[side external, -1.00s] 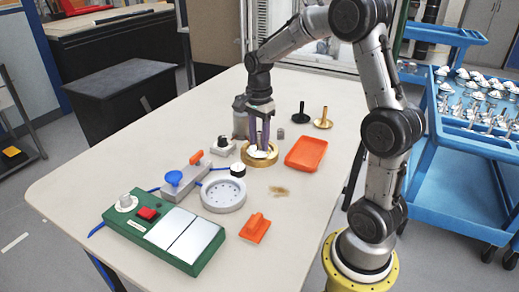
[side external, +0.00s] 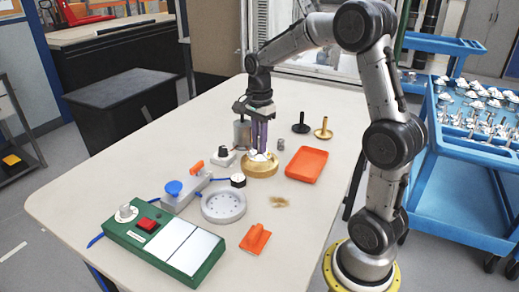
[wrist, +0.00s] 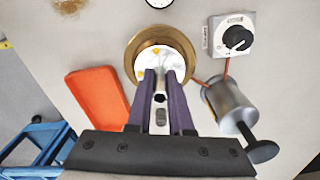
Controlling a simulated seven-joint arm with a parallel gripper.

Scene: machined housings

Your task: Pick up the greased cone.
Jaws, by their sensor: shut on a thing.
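The greased cone is a pale white piece with yellow grease spots (wrist: 146,62), seen from above within the brass ring housing (wrist: 133,40). In the side view the pale cone (side external: 258,156) shows at my fingertips, at the mouth of the brass housing (side external: 260,170). My gripper (side external: 260,149) points down with its purple fingers close together, shut on the cone. In the wrist view the fingers (wrist: 160,76) reach over the cone's near side and hide part of it. I cannot tell how far it is clear of the housing.
An orange tray (side external: 306,165) lies right of the housing. A grey metal cylinder (side external: 242,135) and a white box with a black knob (side external: 223,157) stand close on the left. A round grey plate (side external: 223,214) and an orange piece (side external: 255,239) lie in front.

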